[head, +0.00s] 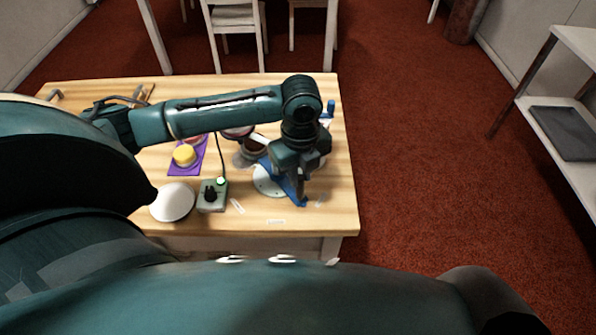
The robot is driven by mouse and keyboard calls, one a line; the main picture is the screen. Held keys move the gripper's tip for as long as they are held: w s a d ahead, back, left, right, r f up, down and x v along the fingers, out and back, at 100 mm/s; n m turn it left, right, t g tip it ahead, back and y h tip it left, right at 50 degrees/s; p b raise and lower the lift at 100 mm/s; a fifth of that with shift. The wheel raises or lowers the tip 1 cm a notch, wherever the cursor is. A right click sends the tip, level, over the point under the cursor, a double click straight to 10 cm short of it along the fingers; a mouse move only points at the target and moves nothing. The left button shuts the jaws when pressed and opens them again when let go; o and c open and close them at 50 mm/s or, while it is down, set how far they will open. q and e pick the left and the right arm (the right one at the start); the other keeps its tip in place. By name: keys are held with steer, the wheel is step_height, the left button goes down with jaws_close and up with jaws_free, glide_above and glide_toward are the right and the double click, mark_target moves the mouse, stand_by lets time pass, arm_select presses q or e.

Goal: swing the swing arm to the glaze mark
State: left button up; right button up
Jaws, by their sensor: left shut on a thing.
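My left arm reaches across the table from the left, and my left gripper (299,192) points down at the right part of the table. It is shut on a blue part (288,184), which appears to be the swing arm; the gripper hides much of it. The blue part lies over a white round base (266,183). Short white marks lie on the table around this base: one at the left (237,206), one at the front (276,221) and one at the right (320,201). Their labels are too small to read, so I cannot tell which is the glaze mark. My right gripper is not in view.
A grey-green control box (219,200) with a black knob and a lit button stands left of the base. Beside it is a white disc (172,202). A yellow cake (184,156) sits on a purple mat (175,170). The table's (344,195) right edge is close to the gripper.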

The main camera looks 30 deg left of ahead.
arm_select(q)
steer(key=shift+a, duration=0.1)
steer(key=w, duration=0.3)
steer(key=shift+d, duration=0.3)
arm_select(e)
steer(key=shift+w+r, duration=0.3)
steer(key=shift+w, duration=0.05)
